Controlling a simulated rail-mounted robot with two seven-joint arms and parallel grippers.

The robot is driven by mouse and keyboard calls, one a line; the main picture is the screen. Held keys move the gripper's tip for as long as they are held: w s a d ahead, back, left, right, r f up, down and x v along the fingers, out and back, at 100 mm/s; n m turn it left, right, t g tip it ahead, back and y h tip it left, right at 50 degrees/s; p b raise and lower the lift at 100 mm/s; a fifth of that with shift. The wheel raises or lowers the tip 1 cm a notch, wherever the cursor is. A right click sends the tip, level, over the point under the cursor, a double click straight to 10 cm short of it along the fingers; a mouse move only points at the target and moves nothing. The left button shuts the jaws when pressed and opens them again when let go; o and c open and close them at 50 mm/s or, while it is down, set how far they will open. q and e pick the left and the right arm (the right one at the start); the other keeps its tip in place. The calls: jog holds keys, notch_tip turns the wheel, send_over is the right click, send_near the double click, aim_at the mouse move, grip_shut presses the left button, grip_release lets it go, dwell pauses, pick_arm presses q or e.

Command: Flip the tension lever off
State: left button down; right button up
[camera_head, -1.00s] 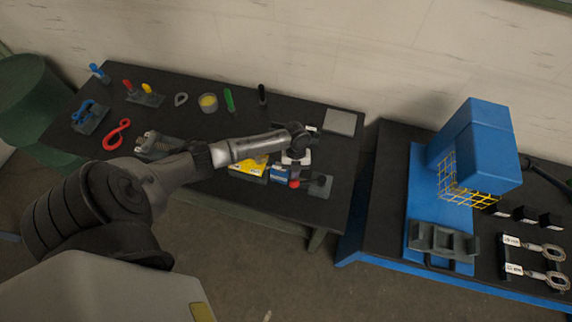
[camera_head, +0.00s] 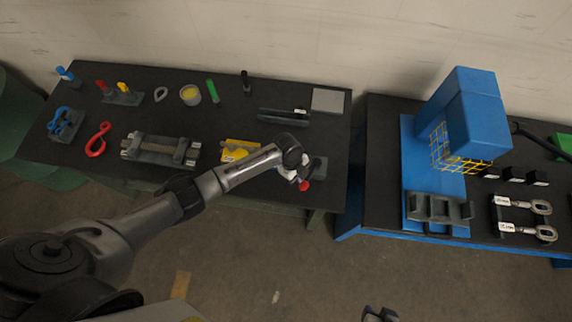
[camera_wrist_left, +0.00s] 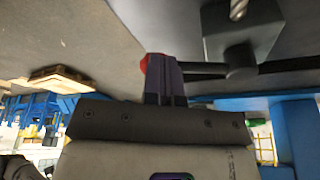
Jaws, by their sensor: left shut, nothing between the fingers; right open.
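The tension lever has a red knob (camera_head: 304,186) at the front right of the left table, beside a grey base plate (camera_head: 320,167). My left gripper (camera_head: 299,175) is at the lever, its fingers shut and empty. In the left wrist view the shut fingers (camera_wrist_left: 166,80) are close beside the red knob (camera_wrist_left: 145,64), partly hiding it. Whether they touch cannot be told. A dark lever bar (camera_wrist_left: 205,68) runs from behind the fingers to a grey block (camera_wrist_left: 240,30). My right gripper (camera_head: 379,314) shows only its tip at the bottom edge, open.
A yellow box (camera_head: 238,150) lies left of my left gripper. A grey slotted fixture (camera_head: 160,148), red hook (camera_head: 97,140) and several upright tools stand further left. A blue machine (camera_head: 470,120) is on the right table. A gap separates the tables.

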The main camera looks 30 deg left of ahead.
pick_arm(q)
jog(key=shift+s+d+f, duration=0.1)
jog(key=shift+s+d, duration=0.05)
jog(key=shift+d, duration=0.2)
pick_arm(e)
jog(key=shift+w+a, duration=0.1)
dwell(0.4)
pick_arm(q)
jog(key=a+r, duration=0.7)
jog(key=r, duration=0.3)
jog(key=shift+w+r, duration=0.25)
jog(key=shift+w, duration=0.15)
pick_arm(e)
jog(key=shift+w+a+f, duration=0.1)
jog(key=shift+w, duration=0.15)
